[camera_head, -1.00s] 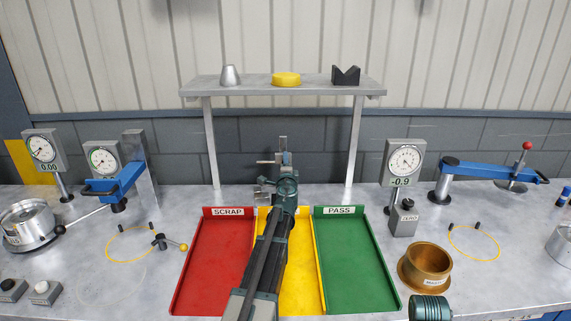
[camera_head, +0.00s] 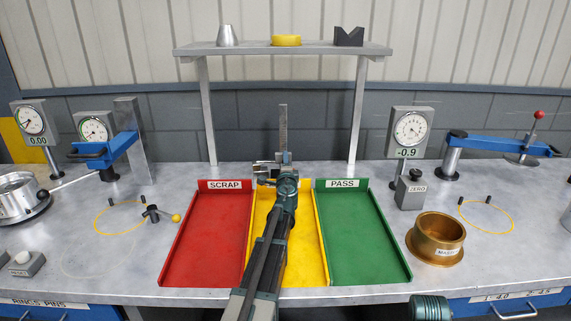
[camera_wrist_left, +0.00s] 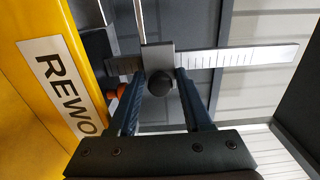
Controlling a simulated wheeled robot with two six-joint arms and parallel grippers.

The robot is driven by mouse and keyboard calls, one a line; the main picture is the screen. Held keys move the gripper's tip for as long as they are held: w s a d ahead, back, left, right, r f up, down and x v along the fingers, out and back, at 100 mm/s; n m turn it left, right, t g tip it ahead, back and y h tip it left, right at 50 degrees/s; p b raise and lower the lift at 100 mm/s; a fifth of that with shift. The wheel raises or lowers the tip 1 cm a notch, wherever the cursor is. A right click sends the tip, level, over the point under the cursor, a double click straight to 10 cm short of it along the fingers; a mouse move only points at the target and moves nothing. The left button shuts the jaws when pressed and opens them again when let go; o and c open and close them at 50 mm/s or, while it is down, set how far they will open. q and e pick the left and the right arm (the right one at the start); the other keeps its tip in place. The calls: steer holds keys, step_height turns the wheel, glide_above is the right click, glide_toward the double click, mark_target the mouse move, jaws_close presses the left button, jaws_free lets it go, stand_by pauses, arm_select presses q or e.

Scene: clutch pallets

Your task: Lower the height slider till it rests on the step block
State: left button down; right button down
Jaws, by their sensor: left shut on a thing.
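The height gauge's upright scale (camera_head: 283,128) stands behind the yellow tray, with the slider (camera_head: 284,157) low on it. In the left wrist view the scale (camera_wrist_left: 250,57) runs sideways, and the slider plate (camera_wrist_left: 157,58) carries a round black knob (camera_wrist_left: 163,83). My left gripper (camera_head: 284,176) is shut on the slider's knob, one finger on each side of it. Small grey parts show just left of the gripper in the head view; the step block is not clearly distinguishable there. I cannot tell whether slider and block touch.
Red (camera_head: 207,240), yellow (camera_head: 305,250) and green (camera_head: 360,235) trays lie in front of the gauge, under my left arm. A shelf (camera_head: 240,49) stands behind. A brass ring (camera_head: 437,237) and dial gauge (camera_head: 410,130) are at right.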

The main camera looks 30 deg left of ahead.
arm_select(q)
steer(key=shift+d, duration=0.1)
steer(key=c, duration=0.6)
jaws_free()
steer(key=shift+f, duration=0.1)
steer(key=shift+s, duration=0.1)
steer(key=v, duration=1.3)
steer(key=shift+s+d, duration=0.15)
steer(key=shift+s, duration=0.2)
